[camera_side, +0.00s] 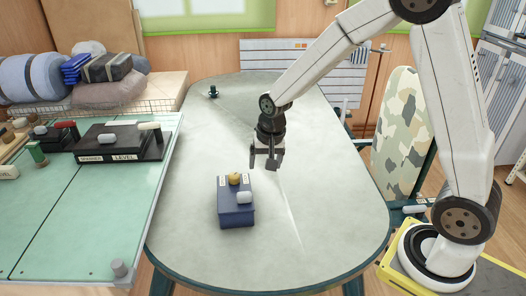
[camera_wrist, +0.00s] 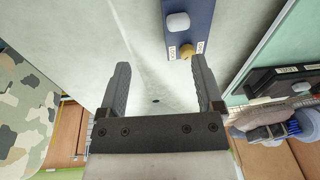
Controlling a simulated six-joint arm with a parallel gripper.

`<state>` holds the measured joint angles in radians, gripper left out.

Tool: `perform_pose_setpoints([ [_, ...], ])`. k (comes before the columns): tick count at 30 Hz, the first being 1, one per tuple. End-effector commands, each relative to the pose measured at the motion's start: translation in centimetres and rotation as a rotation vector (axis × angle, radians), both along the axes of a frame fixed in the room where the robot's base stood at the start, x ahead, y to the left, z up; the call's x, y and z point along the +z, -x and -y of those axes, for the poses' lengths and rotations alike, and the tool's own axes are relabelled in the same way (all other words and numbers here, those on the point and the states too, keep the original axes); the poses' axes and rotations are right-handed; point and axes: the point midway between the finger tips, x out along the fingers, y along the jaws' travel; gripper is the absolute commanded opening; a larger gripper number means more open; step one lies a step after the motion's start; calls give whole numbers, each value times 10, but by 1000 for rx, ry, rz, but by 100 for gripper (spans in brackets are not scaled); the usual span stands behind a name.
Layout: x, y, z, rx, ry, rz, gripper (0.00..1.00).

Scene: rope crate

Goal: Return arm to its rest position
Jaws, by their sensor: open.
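My gripper (camera_side: 266,160) hangs above the grey oval table (camera_side: 300,225), fingers pointing down. It is open, and nothing is between its fingers in the wrist view (camera_wrist: 160,80). A blue box (camera_side: 236,215) stands on the table, below and a little left of my gripper, apart from it. On its top are a yellow knob (camera_side: 234,179), a white knob (camera_side: 244,197) and small white labels. In the wrist view the blue box (camera_wrist: 187,38) lies beyond the right finger.
A green-topped bench (camera_side: 90,215) with black labelled boxes (camera_side: 118,143) stands at the left. A small dark object (camera_side: 213,91) is at the table's far end. A camouflage-patterned board (camera_side: 402,130) stands right of the table. Much of the tabletop is clear.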

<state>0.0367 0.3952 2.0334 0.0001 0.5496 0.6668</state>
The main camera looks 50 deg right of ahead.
Motion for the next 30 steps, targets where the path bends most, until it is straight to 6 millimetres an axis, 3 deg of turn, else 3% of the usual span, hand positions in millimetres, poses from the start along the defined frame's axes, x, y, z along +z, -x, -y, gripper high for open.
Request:
perform_pose_setpoints([
  [9,11,84,-11,412,73,41,84],
  [15,10,125,-14,607,114,58,84],
  [21,8,141,-16,687,132,64,84],
  [30,8,142,-16,693,133,64,84],
])
